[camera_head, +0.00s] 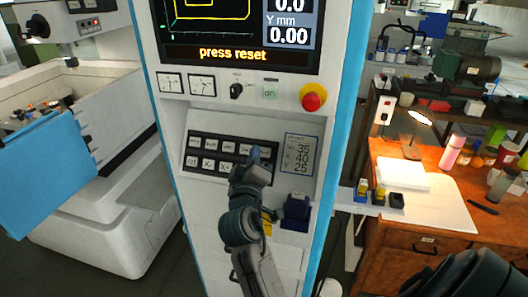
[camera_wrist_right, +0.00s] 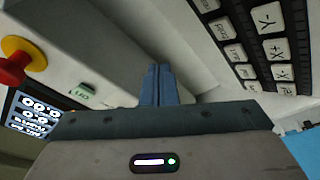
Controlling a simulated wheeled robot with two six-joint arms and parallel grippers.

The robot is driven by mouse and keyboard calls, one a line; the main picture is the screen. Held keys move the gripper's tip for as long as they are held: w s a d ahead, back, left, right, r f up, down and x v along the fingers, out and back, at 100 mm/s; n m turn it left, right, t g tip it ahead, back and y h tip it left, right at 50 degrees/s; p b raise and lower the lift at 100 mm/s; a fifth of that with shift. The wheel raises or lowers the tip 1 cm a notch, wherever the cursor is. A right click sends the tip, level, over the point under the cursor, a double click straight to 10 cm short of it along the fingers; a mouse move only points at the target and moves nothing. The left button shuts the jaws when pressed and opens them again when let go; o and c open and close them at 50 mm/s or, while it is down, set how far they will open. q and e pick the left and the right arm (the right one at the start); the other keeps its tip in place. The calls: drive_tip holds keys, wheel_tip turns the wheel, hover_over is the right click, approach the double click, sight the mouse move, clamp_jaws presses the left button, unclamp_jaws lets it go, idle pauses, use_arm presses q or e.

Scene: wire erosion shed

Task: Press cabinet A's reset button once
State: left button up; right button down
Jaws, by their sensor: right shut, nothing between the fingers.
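The cabinet (camera_head: 170,115) stands upright in the middle of the head view. Its screen (camera_head: 245,30) reads "press reset". Below the screen are two dials, a dark rotary switch (camera_head: 236,91), a pale green button (camera_head: 270,92) and a red mushroom knob (camera_head: 312,100). A dark keypad (camera_head: 205,160) with two rows of pale keys sits lower; I cannot tell which key is reset. My right gripper (camera_head: 259,154) is shut and empty, in front of the keypad's right end, hiding some keys. In the right wrist view its blue fingertips (camera_wrist_right: 158,82) are together, beside the keypad (camera_wrist_right: 262,45); contact is unclear.
A label card (camera_head: 300,155) is right of the keypad. A wooden desk (camera_head: 395,155) with a lamp and papers stands at the right. A small shelf (camera_head: 345,200) holds little blocks beside the cabinet. A white machine with a blue panel (camera_head: 45,175) stands at the left.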

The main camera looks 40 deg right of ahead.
sight(262, 156)
drive_tip(key=shift+f, duration=0.1)
drive_tip(key=shift+w+d+f+b, duration=1)
drive_tip(key=shift+w+d+f, duration=0.2)
drive_tip(key=shift+d+f, duration=0.15)
drive_tip(key=shift+w+d+f+b, duration=1)
drive_tip(key=shift+w+d+f, duration=0.2)
drive_tip(key=shift+d, duration=0.15)
drive_tip(key=shift+w+d+f, duration=0.15)
drive_tip(key=shift+d+f, duration=0.05)
drive_tip(key=shift+d, duration=0.1)
idle(0.3)
drive_tip(key=shift+w+d+f+b, duration=0.2)
drive_tip(key=shift+f+b, duration=0.05)
drive_tip(key=shift+b, duration=0.3)
idle(0.4)
idle(0.3)
drive_tip(key=shift+s+a+r+p, duration=0.35)
drive_tip(key=shift+s+a+r, duration=0.1)
drive_tip(key=shift+a+r, duration=0.05)
